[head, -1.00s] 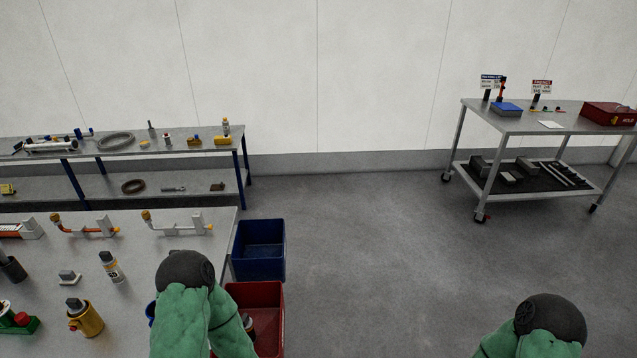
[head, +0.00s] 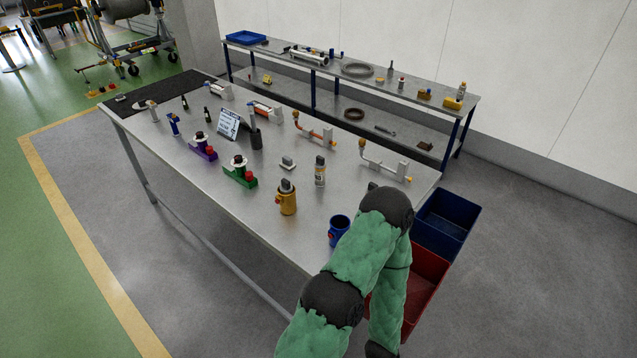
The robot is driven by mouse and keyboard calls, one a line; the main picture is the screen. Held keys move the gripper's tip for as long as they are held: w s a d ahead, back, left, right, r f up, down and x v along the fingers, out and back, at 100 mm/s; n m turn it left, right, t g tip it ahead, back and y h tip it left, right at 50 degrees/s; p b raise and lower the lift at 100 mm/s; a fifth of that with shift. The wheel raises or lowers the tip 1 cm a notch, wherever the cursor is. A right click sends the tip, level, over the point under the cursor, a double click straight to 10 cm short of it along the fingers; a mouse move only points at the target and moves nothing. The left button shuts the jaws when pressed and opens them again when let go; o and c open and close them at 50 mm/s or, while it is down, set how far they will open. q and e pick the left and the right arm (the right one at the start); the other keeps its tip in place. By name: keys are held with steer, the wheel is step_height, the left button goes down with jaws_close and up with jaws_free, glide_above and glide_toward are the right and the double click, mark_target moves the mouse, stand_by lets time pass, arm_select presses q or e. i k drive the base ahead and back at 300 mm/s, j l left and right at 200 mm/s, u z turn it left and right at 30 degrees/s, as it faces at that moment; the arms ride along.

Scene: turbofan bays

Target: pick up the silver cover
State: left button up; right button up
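A small silver-grey piece (head: 287,163) with a raised block on top lies on the near workbench, left of a white-and-dark bottle. It is the closest match to the silver cover, but it is too small to be sure. One green-sleeved arm of mine, seemingly the left, rises at the bottom right by the bench's right end and bends back down. Neither gripper shows. The workbench (head: 240,207) carries the piece, with open bench top around it.
Around it stand a bottle (head: 320,171), a yellow container (head: 287,198), a green-based part (head: 240,173) and a sign (head: 229,123). A blue cup (head: 339,230) is by my arm. A blue bin (head: 447,222) and a red bin (head: 425,285) stand at the bench's right end.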

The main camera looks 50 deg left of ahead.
mark_target(141, 105)
steer(key=u, duration=3)
steer(key=i+u, duration=0.25)
steer(key=i, duration=2.65)
